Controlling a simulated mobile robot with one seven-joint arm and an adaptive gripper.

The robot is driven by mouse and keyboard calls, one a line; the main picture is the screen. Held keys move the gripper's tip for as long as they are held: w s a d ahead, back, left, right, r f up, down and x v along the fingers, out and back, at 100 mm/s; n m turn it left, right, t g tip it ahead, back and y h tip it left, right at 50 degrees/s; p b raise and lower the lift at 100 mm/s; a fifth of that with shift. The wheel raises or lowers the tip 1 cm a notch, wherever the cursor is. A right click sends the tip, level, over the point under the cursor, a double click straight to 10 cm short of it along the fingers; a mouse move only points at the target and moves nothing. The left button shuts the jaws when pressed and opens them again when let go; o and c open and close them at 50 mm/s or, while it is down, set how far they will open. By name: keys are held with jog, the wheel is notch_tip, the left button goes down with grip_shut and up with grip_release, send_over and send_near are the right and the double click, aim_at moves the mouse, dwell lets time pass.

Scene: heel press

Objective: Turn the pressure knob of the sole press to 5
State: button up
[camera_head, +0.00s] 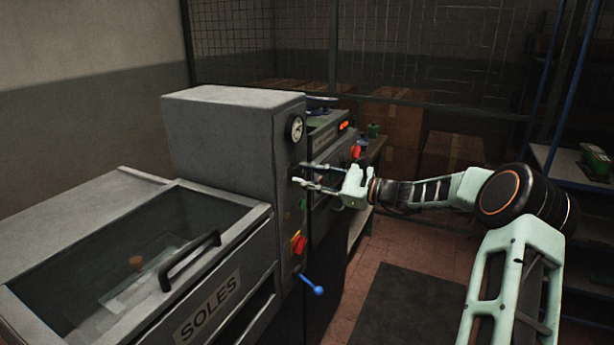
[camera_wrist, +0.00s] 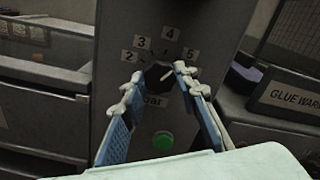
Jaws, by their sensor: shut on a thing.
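The grey sole press (camera_head: 225,135) stands at the left, with the sign SOLES on its front. My gripper (camera_head: 303,174) reaches its narrow control panel from the right. In the wrist view my gripper (camera_wrist: 153,78) has its two fingers on either side of the dark pressure knob (camera_wrist: 158,74), shut on it. Number plates 2, 3, 4 and 5 (camera_wrist: 190,53) arc above the knob, and "bar" is written below. A light mark shows on the knob's right side; I cannot tell exactly which number it points to.
A round gauge (camera_head: 297,129) is above the gripper. A green button (camera_wrist: 163,140), a red-and-yellow switch (camera_head: 298,243) and a blue-tipped lever (camera_head: 312,284) are below. A machine labelled GLUE (camera_wrist: 290,97) stands close at the right. Floor is free around the dark mat (camera_head: 400,305).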

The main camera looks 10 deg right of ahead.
jog(key=o, duration=1.2)
jog(key=shift+c, duration=0.2)
jog(key=v, duration=1.2)
